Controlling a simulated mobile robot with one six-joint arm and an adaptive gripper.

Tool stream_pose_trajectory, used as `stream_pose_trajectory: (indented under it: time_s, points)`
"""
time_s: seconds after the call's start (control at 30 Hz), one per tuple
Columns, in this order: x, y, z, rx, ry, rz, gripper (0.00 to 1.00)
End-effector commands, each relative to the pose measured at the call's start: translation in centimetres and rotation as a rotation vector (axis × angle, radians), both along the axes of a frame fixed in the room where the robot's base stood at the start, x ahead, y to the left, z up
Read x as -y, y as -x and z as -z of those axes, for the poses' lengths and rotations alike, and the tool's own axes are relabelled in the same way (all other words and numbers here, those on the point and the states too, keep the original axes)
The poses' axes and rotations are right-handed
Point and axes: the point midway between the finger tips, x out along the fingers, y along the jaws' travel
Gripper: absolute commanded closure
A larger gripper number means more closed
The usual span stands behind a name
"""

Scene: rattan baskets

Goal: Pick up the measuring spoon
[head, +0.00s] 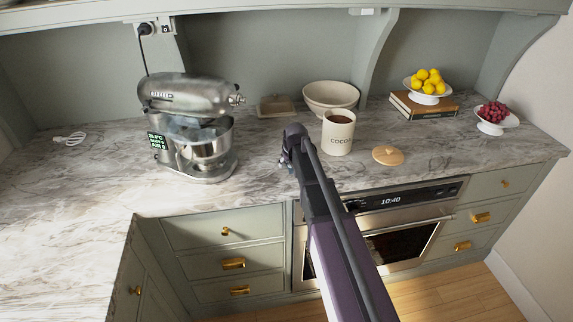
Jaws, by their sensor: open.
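I cannot clearly make out a measuring spoon in the head view. A small pale utensil (69,138) lies on the far left of the marble counter; it is too small to tell whether it is a spoon or a whisk. My gripper (285,161) is small in the view, at the end of my arm over the counter. It is open, between the stand mixer and the cocoa canister (338,138). The open canister shows brown content, and its wooden lid (388,155) lies to its right. My arm hides part of the counter's front edge.
The stand mixer (187,95) stands left of my gripper. A cream bowl (331,93) and a shallow square dish (275,106) are behind it. Lemons on books and a bowl of red fruit (494,113) stand at right. The left counter is mostly clear.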

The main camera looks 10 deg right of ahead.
Motion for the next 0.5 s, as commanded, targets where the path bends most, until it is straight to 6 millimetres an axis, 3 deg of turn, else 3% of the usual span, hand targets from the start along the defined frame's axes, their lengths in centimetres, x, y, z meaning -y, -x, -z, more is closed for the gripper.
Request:
stream_pose_trajectory:
  time_s: [0.37,0.5]
  points:
    - [0.02,0.01,-0.01,0.000,0.000,0.000,0.34]
    - [0.03,0.01,-0.01,0.000,0.000,0.000,0.76]
